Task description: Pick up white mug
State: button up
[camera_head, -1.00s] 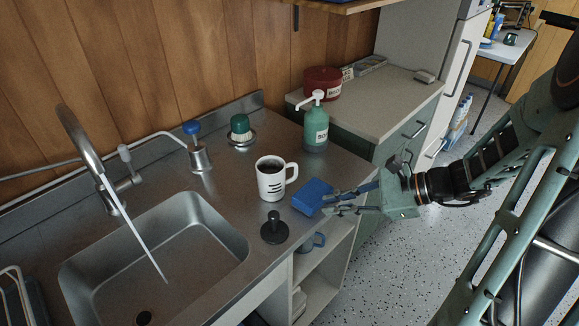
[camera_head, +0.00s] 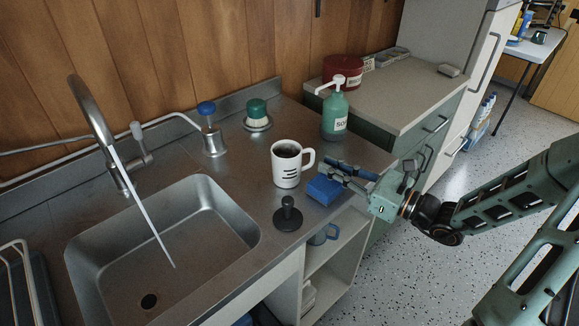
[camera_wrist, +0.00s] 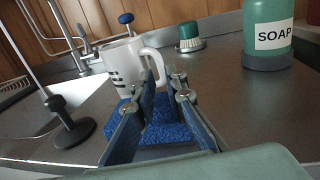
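A white mug (camera_head: 285,165) with dark stripes and dark contents stands upright on the steel counter (camera_head: 240,175), right of the sink. Its handle points right in the head view. In the wrist view the mug (camera_wrist: 122,68) is ahead of the fingers, its handle nearest them. My gripper (camera_head: 338,174) is open and empty, reaching in from the right at the counter's front edge. It is apart from the mug. A blue sponge (camera_head: 323,190) lies just below the fingers, between my gripper and the mug; it also shows between the fingers in the wrist view (camera_wrist: 172,133).
A black knobbed stopper (camera_head: 288,214) stands in front of the mug. A green soap bottle (camera_head: 335,115) stands behind and right. The sink (camera_head: 165,235) with running tap is left. A blue mug (camera_head: 322,234) is on the shelf below.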

aim_at(312, 162)
jog(key=x, duration=0.5)
jog(key=shift+w+a+b, duration=0.15)
jog(key=shift+w+b, duration=0.15)
jog(key=shift+c, duration=0.6)
grip_shut()
